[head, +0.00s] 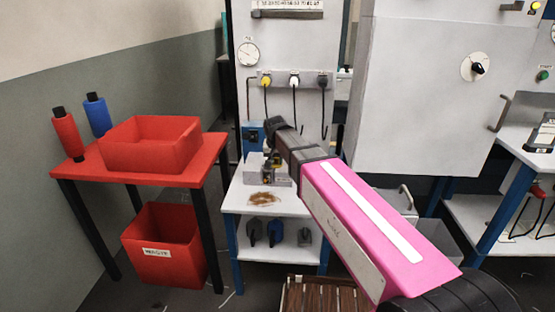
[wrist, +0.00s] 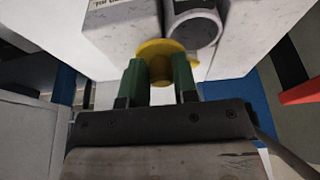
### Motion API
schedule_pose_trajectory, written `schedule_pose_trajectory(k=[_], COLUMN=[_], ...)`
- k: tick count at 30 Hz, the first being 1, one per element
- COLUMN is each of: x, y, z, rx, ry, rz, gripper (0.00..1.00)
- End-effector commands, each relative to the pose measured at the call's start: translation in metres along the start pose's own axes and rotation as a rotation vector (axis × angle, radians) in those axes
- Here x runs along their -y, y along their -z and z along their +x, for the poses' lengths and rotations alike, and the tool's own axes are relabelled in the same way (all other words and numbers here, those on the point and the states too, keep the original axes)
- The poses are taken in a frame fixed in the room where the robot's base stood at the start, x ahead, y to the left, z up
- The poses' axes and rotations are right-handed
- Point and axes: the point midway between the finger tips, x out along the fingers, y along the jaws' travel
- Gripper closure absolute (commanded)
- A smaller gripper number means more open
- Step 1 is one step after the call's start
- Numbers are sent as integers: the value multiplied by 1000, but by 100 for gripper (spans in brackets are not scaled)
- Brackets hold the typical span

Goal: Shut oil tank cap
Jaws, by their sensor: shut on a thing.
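The yellow oil tank cap (wrist: 160,62) shows in the wrist view between the two green fingers of my gripper (wrist: 160,82). The fingers are shut on the cap's narrower part, and its wider rim shows just beyond them. The pale grey oil tank (wrist: 122,30) lies beyond the cap, next to a grey round cylinder (wrist: 193,35). In the head view my arm reaches to the tank (head: 254,170) on the small white table. There my arm hides most of the gripper and the cap. I cannot tell how firmly the cap sits on the tank.
The white table (head: 232,200) has a brown stain (head: 262,198) in front of the tank. A red table (head: 88,161) with a red bin (head: 150,157) and two spools stands left. A large grey cabinet (head: 412,120) stands right. A wooden crate (head: 315,295) is on the floor.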

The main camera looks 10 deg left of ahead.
Motion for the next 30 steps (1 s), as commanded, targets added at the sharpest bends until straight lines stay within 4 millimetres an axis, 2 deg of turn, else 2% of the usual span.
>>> schedule_pose_trajectory(k=[9, 17, 26, 30], x=[6, 19, 21, 30], y=[0, -9, -7, -9], z=[-1, -4, -3, -4], rx=[-2, -5, -5, -6], ry=[10, 13, 12, 12], rz=[-3, -5, -5, -5], gripper=[100, 100, 100, 100])
